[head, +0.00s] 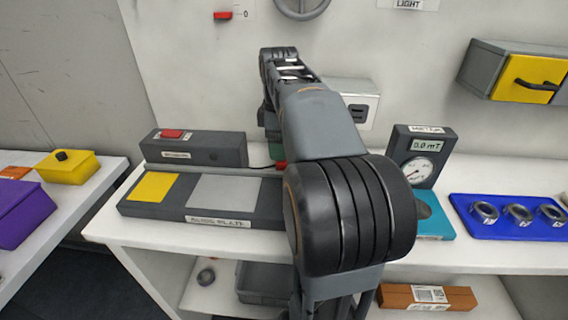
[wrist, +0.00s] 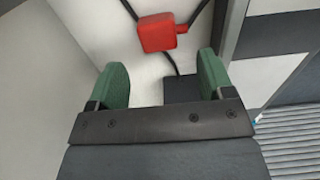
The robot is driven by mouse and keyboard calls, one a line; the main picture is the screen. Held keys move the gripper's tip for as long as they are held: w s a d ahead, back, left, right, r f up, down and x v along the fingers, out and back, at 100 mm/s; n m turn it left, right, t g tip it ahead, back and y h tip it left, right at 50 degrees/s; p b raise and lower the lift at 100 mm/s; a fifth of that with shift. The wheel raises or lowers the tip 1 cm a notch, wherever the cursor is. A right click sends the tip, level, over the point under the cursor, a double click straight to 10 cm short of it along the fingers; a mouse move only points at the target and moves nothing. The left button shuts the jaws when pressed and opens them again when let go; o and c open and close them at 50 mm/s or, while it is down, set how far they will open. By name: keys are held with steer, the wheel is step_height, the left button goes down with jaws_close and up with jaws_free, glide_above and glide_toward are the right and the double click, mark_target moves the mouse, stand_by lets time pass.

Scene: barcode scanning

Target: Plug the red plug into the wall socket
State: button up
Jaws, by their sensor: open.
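The red plug (wrist: 158,34) lies on the white surface in the wrist view, with a dark cable by it. A small red part of it shows beside my arm in the head view (head: 281,166). My gripper (wrist: 163,78) is open, its two green fingers wide apart and nothing between them. The plug is beyond the fingertips, apart from them, roughly in line with the gap. In the head view my arm hides most of the gripper. The wall socket (head: 361,114) is a dark outlet on a pale box on the back wall, partly behind my arm.
A grey block with a yellow pad (head: 154,187) and a metal plate is left of my arm. A long grey box with a red button (head: 172,134) stands behind it. A meter (head: 421,160) and a blue tray (head: 490,231) with rings are at right.

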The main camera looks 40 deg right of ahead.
mark_target(283, 163)
steer(key=shift+f+b, duration=1.05)
steer(key=shift+f, duration=1.6)
steer(key=c, duration=1)
steer(key=shift+o, duration=0.2)
steer(key=shift+r, duration=0.15)
